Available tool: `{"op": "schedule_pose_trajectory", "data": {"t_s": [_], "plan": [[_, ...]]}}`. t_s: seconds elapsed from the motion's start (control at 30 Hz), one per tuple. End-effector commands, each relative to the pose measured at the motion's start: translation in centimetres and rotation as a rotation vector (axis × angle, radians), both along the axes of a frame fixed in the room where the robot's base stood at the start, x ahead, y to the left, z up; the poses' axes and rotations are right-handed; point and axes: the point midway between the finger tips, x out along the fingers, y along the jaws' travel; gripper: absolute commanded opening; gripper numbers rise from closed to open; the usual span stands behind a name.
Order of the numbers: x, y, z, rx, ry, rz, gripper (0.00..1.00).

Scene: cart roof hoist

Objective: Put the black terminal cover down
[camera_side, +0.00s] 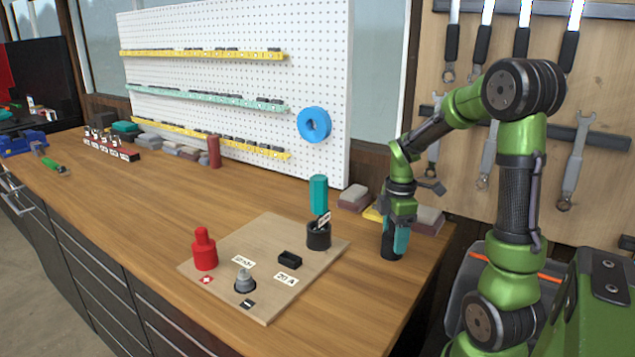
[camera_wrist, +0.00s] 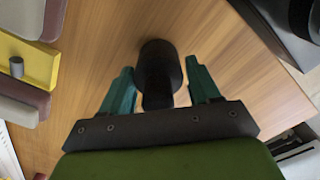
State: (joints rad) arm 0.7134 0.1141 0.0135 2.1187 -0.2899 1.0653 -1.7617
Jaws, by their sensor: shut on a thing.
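The black terminal cover (camera_side: 390,250) is upright at the right part of the wooden bench, off the board. In the wrist view the cover (camera_wrist: 160,65) shows as a wide dark cylinder with a narrower stem between my teal fingers. My gripper (camera_side: 397,236) points down and is shut on the cover's upper part. The cover's base looks at or very near the bench top; I cannot tell if it touches. A bare grey terminal post (camera_side: 244,280) stands on the pale board (camera_side: 225,260), and a red terminal cover (camera_side: 204,250) stands beside it.
A teal-handled tool (camera_side: 318,195) stands in a black cup (camera_side: 318,237) on the board. A small black block (camera_side: 289,260) lies near the labels. Sanding blocks (camera_side: 354,197) lie behind my gripper. Bare bench (camera_side: 370,300) lies in front; its right edge is close.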

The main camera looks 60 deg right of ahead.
Motion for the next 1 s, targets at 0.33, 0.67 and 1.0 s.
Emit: {"op": "schedule_pose_trajectory", "data": {"t_s": [0.33, 0.67, 1.0], "plan": [[0.0, 0.0, -0.2, 0.000, 0.000, 0.000, 0.87], [0.0, 0.0, 0.1, -0.001, -0.001, 0.000, 0.87], [0.1, -0.1, 6.1, -0.004, -0.006, 0.001, 0.87]]}}
